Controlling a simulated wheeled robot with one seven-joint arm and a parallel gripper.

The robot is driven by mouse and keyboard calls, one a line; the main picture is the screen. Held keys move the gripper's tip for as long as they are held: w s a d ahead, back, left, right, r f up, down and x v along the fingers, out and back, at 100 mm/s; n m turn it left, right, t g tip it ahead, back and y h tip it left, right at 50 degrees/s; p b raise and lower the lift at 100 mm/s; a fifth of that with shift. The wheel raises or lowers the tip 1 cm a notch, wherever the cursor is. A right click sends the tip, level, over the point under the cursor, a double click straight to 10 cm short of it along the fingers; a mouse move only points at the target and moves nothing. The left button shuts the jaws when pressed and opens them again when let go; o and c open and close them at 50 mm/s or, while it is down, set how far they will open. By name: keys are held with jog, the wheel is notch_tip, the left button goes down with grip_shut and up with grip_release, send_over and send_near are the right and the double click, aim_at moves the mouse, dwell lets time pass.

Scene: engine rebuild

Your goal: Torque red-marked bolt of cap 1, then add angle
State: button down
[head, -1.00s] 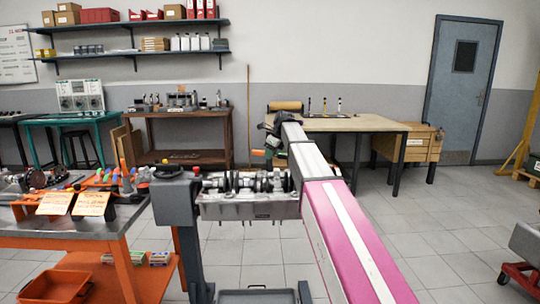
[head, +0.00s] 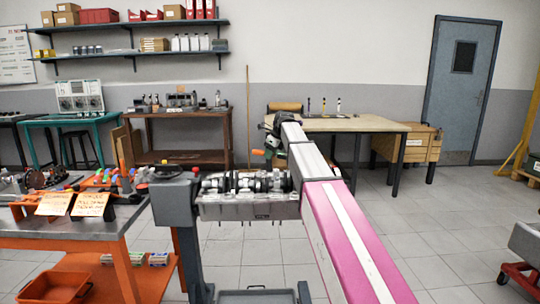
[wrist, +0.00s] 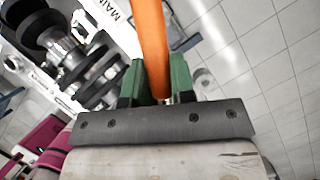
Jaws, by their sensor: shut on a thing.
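My gripper (wrist: 157,82) is shut on an orange handle (wrist: 151,35), gripped between its green fingers in the wrist view. The handle runs up out of that picture, so its far end is hidden. In the head view the orange handle (head: 257,152) shows small beside my gripper (head: 271,148), above and behind the engine block. The grey engine block (head: 247,209) is on a stand, with the crankshaft (head: 235,183) along its top. Dark crankshaft parts (wrist: 95,75) lie left of the gripper in the wrist view. I cannot make out cap 1 or a red-marked bolt.
An orange cart (head: 90,243) with tools and two tan cards (head: 90,204) stands left of the engine stand (head: 187,240). A wooden-topped table (head: 360,123) is behind my arm. The floor at right is mostly clear.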

jog(key=shift+w+d+m+t+h, duration=0.2)
jog(key=shift+w+d+m+t, duration=0.1)
jog(key=shift+w+d+m, duration=0.65)
jog(key=shift+w+d+m+t+h, duration=0.2)
jog(key=shift+w+d+m+t, duration=0.1)
jog(key=shift+w+d+m, duration=0.55)
dwell(6.2)
